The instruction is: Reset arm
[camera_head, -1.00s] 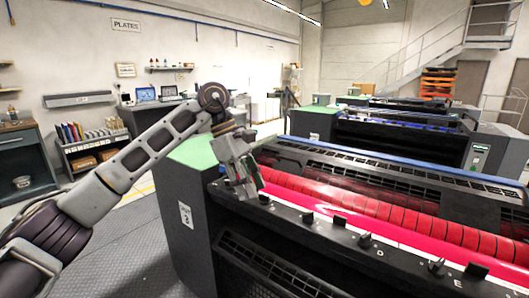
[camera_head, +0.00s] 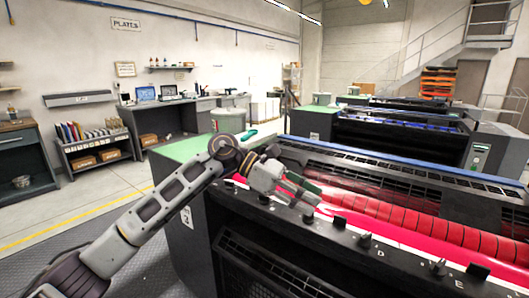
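My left arm comes in from the lower left and reaches over the green-topped end of the nearest press. My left gripper (camera_head: 306,193) points right and slightly down, over the front edge of the press by the row of black keys. A dark strip and grey finger parts show at its tip; I cannot tell whether it is open or shut, and no held object is clear. My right gripper is not in view.
The nearest press has a red segmented roller (camera_head: 400,217) and black keys (camera_head: 365,240) along its front. A green-handled item (camera_head: 258,135) and a grey tin (camera_head: 228,121) are near the green top (camera_head: 190,150). Grey floor is clear at left.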

